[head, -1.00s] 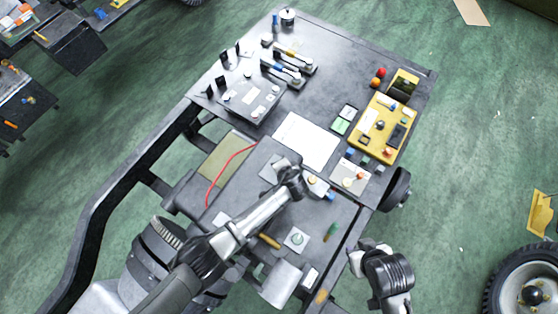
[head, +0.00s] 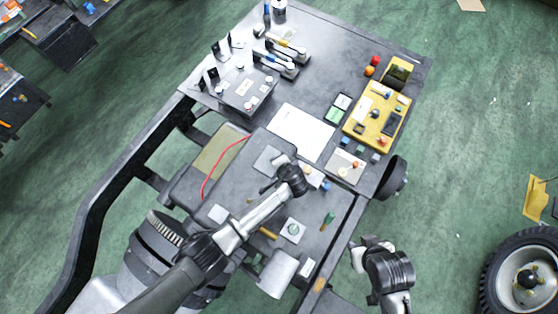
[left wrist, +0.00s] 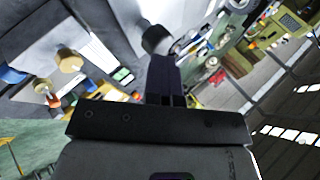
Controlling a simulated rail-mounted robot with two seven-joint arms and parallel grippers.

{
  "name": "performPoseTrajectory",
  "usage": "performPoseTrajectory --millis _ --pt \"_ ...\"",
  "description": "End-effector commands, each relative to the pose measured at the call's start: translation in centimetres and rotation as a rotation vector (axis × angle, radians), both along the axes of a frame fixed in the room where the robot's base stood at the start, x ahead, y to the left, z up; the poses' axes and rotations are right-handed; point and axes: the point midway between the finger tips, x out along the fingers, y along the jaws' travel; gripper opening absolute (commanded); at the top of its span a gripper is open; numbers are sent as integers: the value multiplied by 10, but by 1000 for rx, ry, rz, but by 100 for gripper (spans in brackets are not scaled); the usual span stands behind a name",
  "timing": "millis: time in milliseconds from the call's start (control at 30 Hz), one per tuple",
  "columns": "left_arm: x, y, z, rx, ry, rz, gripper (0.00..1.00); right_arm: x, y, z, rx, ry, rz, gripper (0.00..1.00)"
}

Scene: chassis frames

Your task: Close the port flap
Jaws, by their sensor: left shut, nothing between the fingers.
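A yellow panel box (head: 376,122) lies on the right side of the dark bench. A yellow-rimmed flap with a dark face (head: 397,73) stands raised at its far end; I take this for the port flap, though its hinge is too small to make out. My left gripper (head: 290,181) is over the near part of the bench, well apart from the flap. Its dark fingers are shut and empty in the left wrist view (left wrist: 161,78). My right gripper (head: 368,246) is low, beyond the bench's right edge; its fingers are too small to read.
A white sheet (head: 300,132) lies mid-bench, beside small green and white cards (head: 337,108). Red and orange balls (head: 372,66) sit beside the flap. A grey box (head: 245,90) and upright black plates stand at the left. A red cable (head: 222,158) lies nearer.

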Motion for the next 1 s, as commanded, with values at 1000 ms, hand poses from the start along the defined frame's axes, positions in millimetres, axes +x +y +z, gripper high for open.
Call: performPoseTrajectory --millis 1000 --pt "-56 -33 60 -1 2 -2 0 0 3 30 10 1 -7 43"
